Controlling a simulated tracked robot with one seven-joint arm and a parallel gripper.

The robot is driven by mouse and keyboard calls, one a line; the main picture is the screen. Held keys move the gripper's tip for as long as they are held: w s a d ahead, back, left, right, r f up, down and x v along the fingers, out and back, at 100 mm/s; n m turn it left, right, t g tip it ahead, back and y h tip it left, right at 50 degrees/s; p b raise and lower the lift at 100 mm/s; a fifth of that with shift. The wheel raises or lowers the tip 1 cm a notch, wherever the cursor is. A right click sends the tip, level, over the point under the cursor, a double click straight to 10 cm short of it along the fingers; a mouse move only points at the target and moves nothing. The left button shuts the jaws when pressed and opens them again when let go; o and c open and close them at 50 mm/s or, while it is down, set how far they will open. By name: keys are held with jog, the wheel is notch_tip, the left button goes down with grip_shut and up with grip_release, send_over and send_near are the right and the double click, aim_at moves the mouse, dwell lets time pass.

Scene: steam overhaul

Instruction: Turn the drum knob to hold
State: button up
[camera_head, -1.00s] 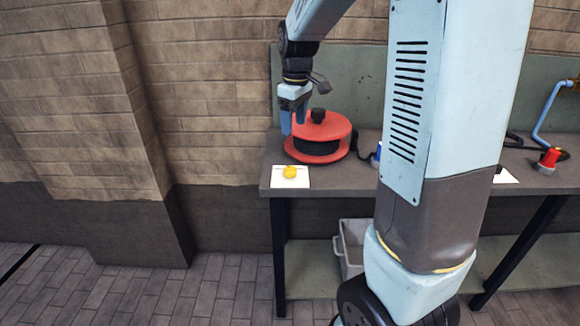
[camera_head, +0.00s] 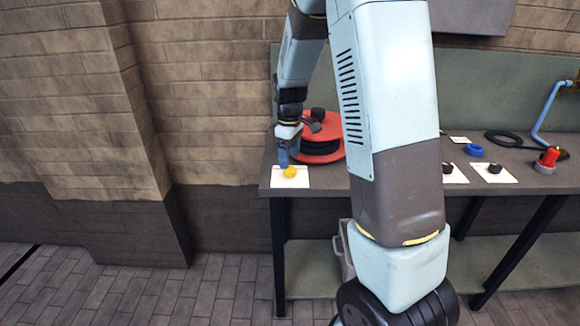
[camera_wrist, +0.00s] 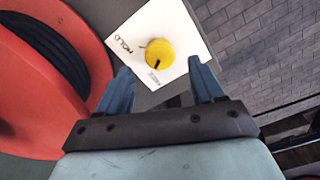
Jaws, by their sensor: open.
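A red drum (camera_head: 322,148) with a black cable wound on it and a black top knob stands on the bench at the back left. A yellow knob (camera_head: 290,172) sits on a white label card (camera_head: 305,183) at the bench's front left corner. In the wrist view the yellow knob (camera_wrist: 160,53) shows a dark pointer mark, and the card (camera_wrist: 136,22) reads HOLD beside it, with other small text unclear. My gripper (camera_head: 283,160) is open, close behind the yellow knob. In the wrist view its blue fingers (camera_wrist: 160,88) are apart with the knob ahead, between their lines, not gripped.
The grey bench (camera_head: 400,185) carries two black knobs on cards (camera_head: 493,172), a blue ring (camera_head: 474,150), a red-topped fitting (camera_head: 548,160) and a black hose at the right. A grey bin stands underneath. The drum is close to my gripper's left in the wrist view.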

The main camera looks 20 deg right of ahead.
aim_at(290, 171)
jog(key=shift+f, duration=2.15)
jog(key=shift+c, duration=0.5)
jog(key=c, duration=0.9)
jog(key=shift+d, duration=0.1)
jog(key=shift+c, duration=0.3)
